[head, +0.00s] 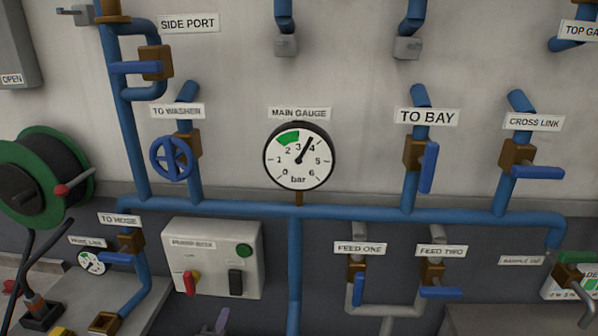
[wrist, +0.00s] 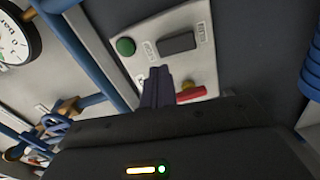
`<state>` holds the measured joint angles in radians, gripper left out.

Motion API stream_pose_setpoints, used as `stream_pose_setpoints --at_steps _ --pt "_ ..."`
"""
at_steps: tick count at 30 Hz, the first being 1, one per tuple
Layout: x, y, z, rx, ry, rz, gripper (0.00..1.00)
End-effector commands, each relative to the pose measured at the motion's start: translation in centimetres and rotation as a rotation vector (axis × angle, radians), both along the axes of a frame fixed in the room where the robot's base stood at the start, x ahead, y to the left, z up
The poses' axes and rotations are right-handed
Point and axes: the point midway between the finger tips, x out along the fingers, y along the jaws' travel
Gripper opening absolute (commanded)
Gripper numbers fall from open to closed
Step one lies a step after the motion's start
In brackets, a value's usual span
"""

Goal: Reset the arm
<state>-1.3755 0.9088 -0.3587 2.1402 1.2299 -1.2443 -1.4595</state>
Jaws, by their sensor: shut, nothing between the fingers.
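My gripper (wrist: 157,82) shows in the wrist view with its dark fingers together and nothing between them. It points at the grey control box (wrist: 204,50), which looks tilted in that view. I cannot tell the gap between the fingertips and the box. In the head view the tip of my gripper (head: 219,322) shows at the bottom edge, below the control box (head: 212,225). The rest of my arm is out of the head view.
The box carries a green button (head: 244,250), a black switch (head: 236,282) and a red lever (head: 190,283). Blue pipes with valves cross the wall. The main gauge (head: 299,156) reads between 3 and 4. A green hose reel (head: 20,150) stands at left.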

Motion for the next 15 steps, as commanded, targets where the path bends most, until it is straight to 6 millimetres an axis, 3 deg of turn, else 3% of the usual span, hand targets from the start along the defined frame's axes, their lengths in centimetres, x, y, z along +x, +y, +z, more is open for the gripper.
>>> stream_pose_setpoints --at_steps 1,6,15 --pt "1.4 -1.3 0.0 0.06 0.055 -0.016 0.0" --pt "4.5 -5.0 -0.9 0.291 0.264 -0.046 0.0" --pt "6.0 -12.2 -0.9 0.675 0.58 -0.158 0.0"
